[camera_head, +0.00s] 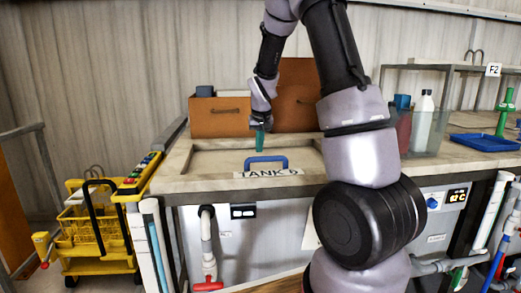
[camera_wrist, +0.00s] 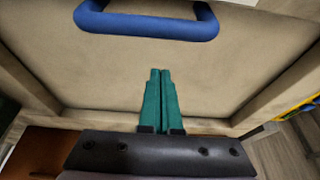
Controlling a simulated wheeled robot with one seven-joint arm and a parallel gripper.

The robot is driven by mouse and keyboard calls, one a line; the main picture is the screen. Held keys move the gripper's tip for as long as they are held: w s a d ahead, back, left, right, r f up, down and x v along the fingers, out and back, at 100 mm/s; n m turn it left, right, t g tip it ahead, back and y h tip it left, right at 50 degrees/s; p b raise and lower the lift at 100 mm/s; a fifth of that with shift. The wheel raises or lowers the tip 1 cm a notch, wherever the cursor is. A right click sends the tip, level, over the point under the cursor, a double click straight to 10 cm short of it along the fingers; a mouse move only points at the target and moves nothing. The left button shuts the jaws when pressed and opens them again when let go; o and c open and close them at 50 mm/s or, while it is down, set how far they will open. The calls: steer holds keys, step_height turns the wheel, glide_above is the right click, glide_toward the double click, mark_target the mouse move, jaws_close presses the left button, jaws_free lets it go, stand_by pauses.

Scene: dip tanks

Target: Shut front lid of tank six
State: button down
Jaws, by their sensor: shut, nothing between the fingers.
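Tank six (camera_head: 172,172) is a pale tank with a "TANK 6" label (camera_head: 268,173) on its front edge. Its front lid (camera_head: 215,159) is a pale panel with a blue handle (camera_head: 266,158) near the front. The lid looks to lie flat in its frame. In the wrist view the lid (camera_wrist: 110,65) fills the middle, with the blue handle (camera_wrist: 148,24) at the top. My gripper (camera_head: 260,150) has teal fingers, shut and empty, pointing down over the lid behind the handle. The fingers also show in the wrist view (camera_wrist: 160,72). Whether they touch the lid, I cannot tell.
Brown boxes or panels (camera_head: 218,128) stand behind the lid. My arm hides part of the bench to the right. Bottles (camera_head: 424,103) and a blue tray (camera_head: 482,142) stand farther right. A yellow cart (camera_head: 95,238) stands at the left. Pipes run below the tank front.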

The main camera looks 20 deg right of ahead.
steer(key=s+a+r+m+t+y, duration=0.1)
steer(key=s+a+r+t+y, duration=0.15)
steer(key=s+r, duration=1.5)
steer(key=s+a+r, duration=0.2)
steer(key=s+a, duration=0.1)
steer(key=s, duration=1)
steer(key=shift+s+m+t, duration=0.2)
steer(key=shift+m+t, duration=0.15)
steer(key=shift+m, duration=0.05)
